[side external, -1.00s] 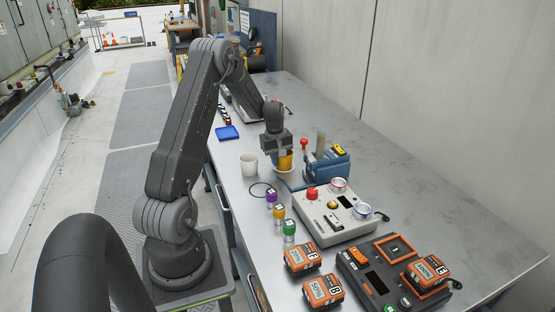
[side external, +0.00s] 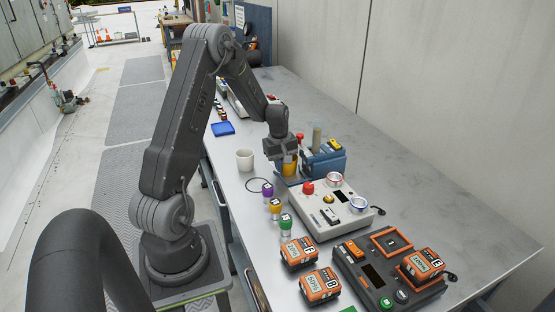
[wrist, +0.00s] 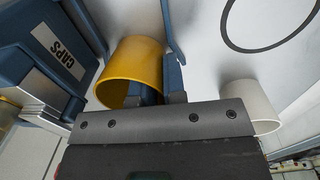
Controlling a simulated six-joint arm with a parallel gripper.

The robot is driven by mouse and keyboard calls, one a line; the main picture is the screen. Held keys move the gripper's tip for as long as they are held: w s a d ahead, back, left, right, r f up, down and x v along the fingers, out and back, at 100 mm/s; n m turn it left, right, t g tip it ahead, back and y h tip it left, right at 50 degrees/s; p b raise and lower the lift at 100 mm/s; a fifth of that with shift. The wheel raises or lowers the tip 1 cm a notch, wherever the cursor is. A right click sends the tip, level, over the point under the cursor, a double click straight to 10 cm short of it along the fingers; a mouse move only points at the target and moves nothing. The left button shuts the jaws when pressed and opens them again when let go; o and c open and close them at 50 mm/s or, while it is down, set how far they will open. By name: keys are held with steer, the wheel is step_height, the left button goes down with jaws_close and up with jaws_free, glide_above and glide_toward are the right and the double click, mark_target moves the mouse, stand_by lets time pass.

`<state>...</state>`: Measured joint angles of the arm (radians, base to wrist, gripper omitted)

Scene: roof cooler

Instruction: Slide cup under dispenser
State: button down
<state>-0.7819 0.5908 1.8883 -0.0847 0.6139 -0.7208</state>
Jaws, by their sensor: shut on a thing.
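A yellow cup (side external: 290,168) stands upright on the bench right beside the blue dispenser (side external: 328,166). In the wrist view the yellow cup (wrist: 134,62) shows its open mouth. My gripper (side external: 284,156) is shut on the cup's wall. In the wrist view my gripper (wrist: 162,88) has one finger inside the cup and one outside. The dispenser (wrist: 45,62), labelled CAPS, is at the left of the wrist view, close to the cup. My gripper partly hides the cup in the side view, so I cannot tell whether it is under the outlet.
A white cup (side external: 245,160) stands left of the yellow one. A dark ring (side external: 258,185) lies on the bench. A grey control box (side external: 332,206) sits in front of the dispenser, with several coloured knobs at its left.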

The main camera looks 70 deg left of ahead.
mark_target(287, 180)
steer(key=shift+d, duration=2.05)
steer(key=c, duration=1.1)
jaws_free()
steer(key=shift+r, duration=0.1)
step_height(287, 180, up, 14)
steer(key=s, duration=0.1)
steer(key=shift+f, duration=0.2)
